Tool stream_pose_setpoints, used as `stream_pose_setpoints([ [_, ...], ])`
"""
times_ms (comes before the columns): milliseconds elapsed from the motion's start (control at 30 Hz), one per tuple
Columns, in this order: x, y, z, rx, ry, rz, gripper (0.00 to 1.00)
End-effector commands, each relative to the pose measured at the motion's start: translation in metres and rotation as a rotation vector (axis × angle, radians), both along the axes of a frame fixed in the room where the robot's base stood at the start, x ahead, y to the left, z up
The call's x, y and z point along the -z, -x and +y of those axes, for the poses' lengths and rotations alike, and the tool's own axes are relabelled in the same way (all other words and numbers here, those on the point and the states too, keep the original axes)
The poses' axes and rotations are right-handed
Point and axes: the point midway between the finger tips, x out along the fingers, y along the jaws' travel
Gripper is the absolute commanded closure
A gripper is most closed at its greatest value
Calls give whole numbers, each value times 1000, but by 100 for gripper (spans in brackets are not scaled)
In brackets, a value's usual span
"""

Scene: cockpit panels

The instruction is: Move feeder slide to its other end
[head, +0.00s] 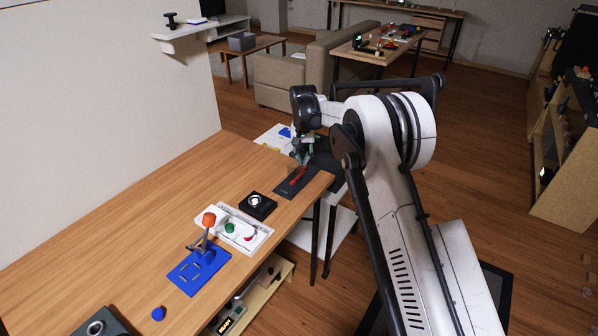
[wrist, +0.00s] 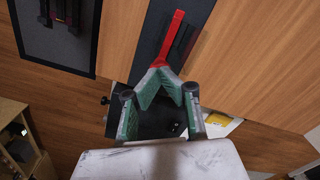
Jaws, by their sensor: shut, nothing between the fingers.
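The feeder slide appears as a long red piece (head: 298,175) on a dark plate (head: 285,190) near the table's far right end. In the wrist view the red piece (wrist: 172,38) lies along the dark plate (wrist: 205,15), beside a dark raised strip. My gripper (head: 303,158) is over the far end of the plate. In the wrist view its green fingertips (wrist: 160,68) come together right at the near end of the red piece, with nothing held between them. I cannot tell whether they touch it.
A black dial box (head: 258,205), a white button panel (head: 233,229) and a blue base with an orange-topped lever (head: 200,268) stand along the table (head: 130,215). A low white stand (head: 325,240) is beside the table edge. The table's left part is mostly clear.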

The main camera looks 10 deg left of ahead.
Motion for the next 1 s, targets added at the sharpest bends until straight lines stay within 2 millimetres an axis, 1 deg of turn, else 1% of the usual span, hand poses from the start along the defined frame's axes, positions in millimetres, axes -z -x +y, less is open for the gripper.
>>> stream_pose_setpoints([
  [267,1,-1,0,0,0,0,100],
  [1000,2,-12,-6,0,0,0,100],
])
